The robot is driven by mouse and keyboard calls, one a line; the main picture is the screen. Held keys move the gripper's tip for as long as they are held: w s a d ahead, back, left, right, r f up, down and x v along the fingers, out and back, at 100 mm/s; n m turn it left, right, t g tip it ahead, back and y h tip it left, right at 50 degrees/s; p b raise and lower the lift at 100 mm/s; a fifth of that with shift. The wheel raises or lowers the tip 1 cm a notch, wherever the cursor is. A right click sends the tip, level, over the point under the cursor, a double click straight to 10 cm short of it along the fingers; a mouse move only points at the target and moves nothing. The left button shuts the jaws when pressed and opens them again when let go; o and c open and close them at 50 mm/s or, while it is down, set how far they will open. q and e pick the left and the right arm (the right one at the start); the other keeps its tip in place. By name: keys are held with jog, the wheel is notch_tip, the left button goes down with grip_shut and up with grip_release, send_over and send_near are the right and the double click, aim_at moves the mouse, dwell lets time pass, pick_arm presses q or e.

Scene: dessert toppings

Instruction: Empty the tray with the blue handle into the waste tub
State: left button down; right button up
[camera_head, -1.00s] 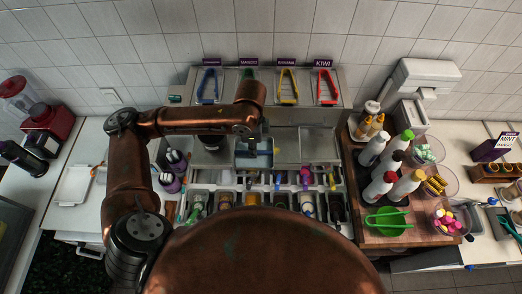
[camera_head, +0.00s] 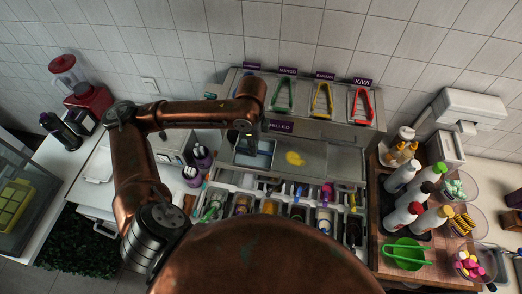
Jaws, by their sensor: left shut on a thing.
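My left arm reaches in from the left, and its gripper (camera_head: 246,139) points down over the middle of the topping counter. It is shut on the tray (camera_head: 268,148), a shallow pale blue-grey container. The handle is largely hidden by the fingers, so I cannot make out its colour well. I cannot tell what is in the tray. I cannot pick out a waste tub for certain. My right gripper is not in view.
A yellow patch (camera_head: 294,158) lies on the grey counter surface right of the tray. Coloured tongs (camera_head: 322,101) hang behind. Small topping bins (camera_head: 297,212) stand in front. Bottles (camera_head: 401,177) and a green scoop (camera_head: 404,254) crowd the right board. A red blender (camera_head: 88,98) stands left.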

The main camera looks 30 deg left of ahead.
pick_arm(q)
jog(key=shift+s+a, duration=0.15)
jog(key=shift+a, duration=0.75)
jog(key=s+a+r+b, duration=0.1)
jog(key=a+b, duration=0.6)
jog(key=a, duration=0.7)
jog(key=shift+s+a+r, duration=0.25)
jog(key=shift+s+r, duration=0.1)
jog(key=shift+s, duration=0.15)
